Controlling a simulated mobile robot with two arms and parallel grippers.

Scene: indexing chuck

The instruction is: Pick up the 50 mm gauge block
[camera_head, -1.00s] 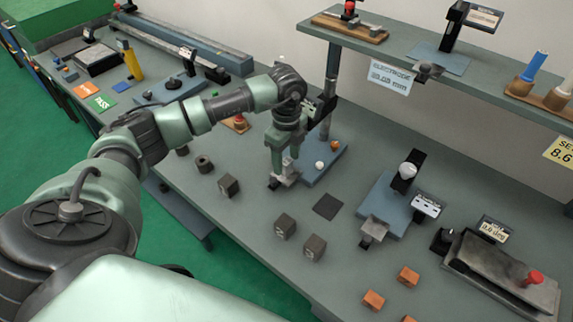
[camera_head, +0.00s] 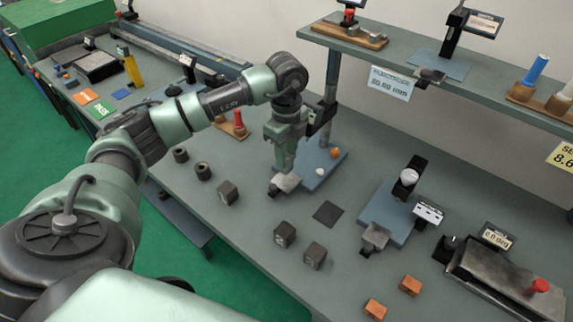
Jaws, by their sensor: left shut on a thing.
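My left gripper (camera_head: 284,168) points down over a light grey metal block (camera_head: 287,182) at the front of the left fixture with a blue base (camera_head: 322,172). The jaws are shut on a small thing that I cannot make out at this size. Whether it touches the metal block below is unclear. Dark cubes with faint pale marks stand on the bench: one (camera_head: 228,193) left of the gripper, and two (camera_head: 284,235) (camera_head: 315,256) in front. I cannot read a 50 mm mark on any of them. My right gripper is not in view.
A dark square pad (camera_head: 328,213) lies right of the gripper. Two dark cylinders (camera_head: 203,171) (camera_head: 181,155) stand left. A second blue-based fixture (camera_head: 385,210) and orange cubes (camera_head: 411,285) are at right. A raised shelf (camera_head: 400,66) overhangs the bench's back.

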